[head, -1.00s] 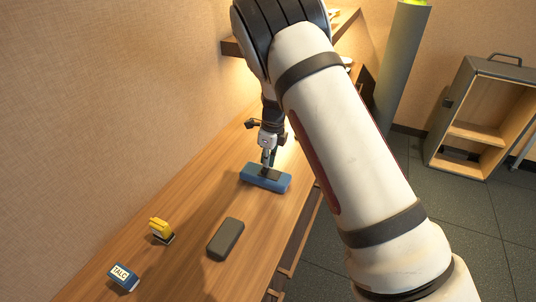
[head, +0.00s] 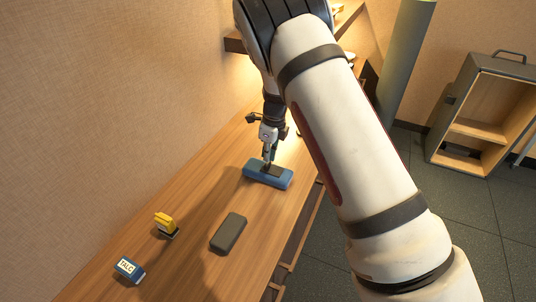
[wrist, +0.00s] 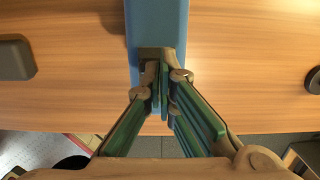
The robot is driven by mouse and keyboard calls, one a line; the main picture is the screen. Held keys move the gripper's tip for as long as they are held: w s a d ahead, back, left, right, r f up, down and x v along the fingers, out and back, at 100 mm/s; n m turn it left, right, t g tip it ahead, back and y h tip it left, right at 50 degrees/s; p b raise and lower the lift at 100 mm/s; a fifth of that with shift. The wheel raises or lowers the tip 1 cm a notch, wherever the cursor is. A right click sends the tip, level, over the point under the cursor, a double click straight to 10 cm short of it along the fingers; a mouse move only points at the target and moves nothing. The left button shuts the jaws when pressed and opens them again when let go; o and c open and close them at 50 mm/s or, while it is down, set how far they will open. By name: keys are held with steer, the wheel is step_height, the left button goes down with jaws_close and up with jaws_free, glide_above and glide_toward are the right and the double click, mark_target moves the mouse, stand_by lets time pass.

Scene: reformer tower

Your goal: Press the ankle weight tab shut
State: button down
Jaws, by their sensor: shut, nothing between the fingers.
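The ankle weight (head: 262,178) is a blue block lying on the wooden counter, with a dark tab (head: 273,171) on its top. My gripper (head: 267,163) points down at the tab, its fingers shut and empty. In the wrist view the blue weight (wrist: 157,22) runs up from the centre, and the dark tab (wrist: 155,53) shows just beyond my closed fingertips (wrist: 161,84). The fingertips hide part of the tab. I cannot tell whether they touch it or whether the tab lies fully flat.
On the counter (head: 190,205), a dark grey flat block (head: 228,232), a yellow-topped item (head: 166,224) and a talc box (head: 128,269) lie nearer the camera. The wall is at left. An open wooden cabinet (head: 478,115) stands on the floor at right.

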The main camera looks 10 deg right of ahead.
mark_target(272, 168)
step_height(272, 168, up, 12)
steer(key=d, duration=0.1)
steer(key=s+d+r+n+y, duration=0.1)
steer(key=s+r+n, duration=0.4)
steer(key=s+r, duration=0.55)
steer(key=s+d+r+n, duration=0.1)
steer(key=s+r+n, duration=0.25)
steer(key=s, duration=0.25)
steer(key=s+r+n, duration=0.2)
steer(key=s+n, duration=0.2)
steer(key=s, duration=0.3)
steer(key=s+d+n+h, duration=0.3)
steer(key=s+n, duration=0.9)
steer(key=s, duration=1.2)
step_height(272, 168, up, 29)
steer(key=d+t+p, duration=0.1)
steer(key=t+p, duration=0.2)
steer(key=p, duration=2.5)
steer(key=shift+s+n+y, duration=0.35)
steer(key=shift+s+y, duration=0.05)
steer(key=shift+d+r, duration=0.1)
